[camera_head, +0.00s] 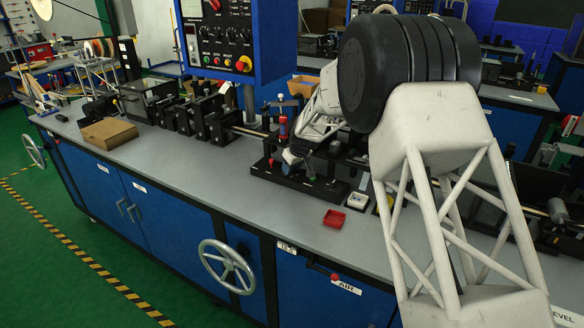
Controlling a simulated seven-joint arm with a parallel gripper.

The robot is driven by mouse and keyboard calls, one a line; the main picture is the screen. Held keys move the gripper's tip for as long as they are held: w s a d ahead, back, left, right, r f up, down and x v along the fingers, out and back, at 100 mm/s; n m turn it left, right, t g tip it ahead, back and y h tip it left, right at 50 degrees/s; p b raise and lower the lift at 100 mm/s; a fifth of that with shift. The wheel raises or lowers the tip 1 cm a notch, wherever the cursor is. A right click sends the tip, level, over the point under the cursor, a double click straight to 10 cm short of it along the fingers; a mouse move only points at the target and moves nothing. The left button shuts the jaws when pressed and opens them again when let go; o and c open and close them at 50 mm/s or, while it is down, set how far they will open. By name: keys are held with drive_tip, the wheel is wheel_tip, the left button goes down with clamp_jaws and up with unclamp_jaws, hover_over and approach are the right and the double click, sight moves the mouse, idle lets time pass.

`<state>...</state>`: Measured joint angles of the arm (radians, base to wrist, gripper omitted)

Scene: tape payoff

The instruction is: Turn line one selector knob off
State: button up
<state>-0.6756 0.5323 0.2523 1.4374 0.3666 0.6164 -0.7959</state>
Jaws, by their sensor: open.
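The control panel (222,38) hangs over the bench on a blue frame. It carries a row of small dark knobs (218,34), with coloured buttons below. The labels are too small to read, so I cannot tell which knob is the line one selector or how it is set. My gripper (291,158) is low over the bench, below and right of the panel and apart from it. It is open; its fingers are small and partly lost among the dark fixtures, and I see nothing held.
A red-and-yellow stop button (243,63) sits at the panel's lower right. Dark machine blocks (190,118) line the bench behind a cardboard box (109,133). The bench's front strip is mostly clear.

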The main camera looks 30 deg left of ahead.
drive_tip(key=c, duration=0.6)
drive_tip(key=shift+c, duration=0.2)
drive_tip(key=shift+m, duration=0.5)
drive_tip(key=shift+a+r+m+t+h, duration=0.1)
drive_tip(key=shift+m+t+h, duration=0.35)
drive_tip(key=shift+m, duration=0.85)
drive_tip(key=shift+a+m+t+h, duration=0.1)
drive_tip(key=shift+m+t+h, duration=0.3)
drive_tip(key=shift+m, duration=0.9)
drive_tip(key=shift+s+m+t+h, duration=0.1)
drive_tip(key=shift+m+t+h, duration=0.3)
drive_tip(key=shift+m, duration=1)
drive_tip(key=shift+m+t+h, duration=0.25)
drive_tip(key=shift+m+h, duration=0.2)
drive_tip(key=shift+m, duration=0.95)
drive_tip(key=o, duration=0.6)
drive_tip(key=shift+o, duration=0.2)
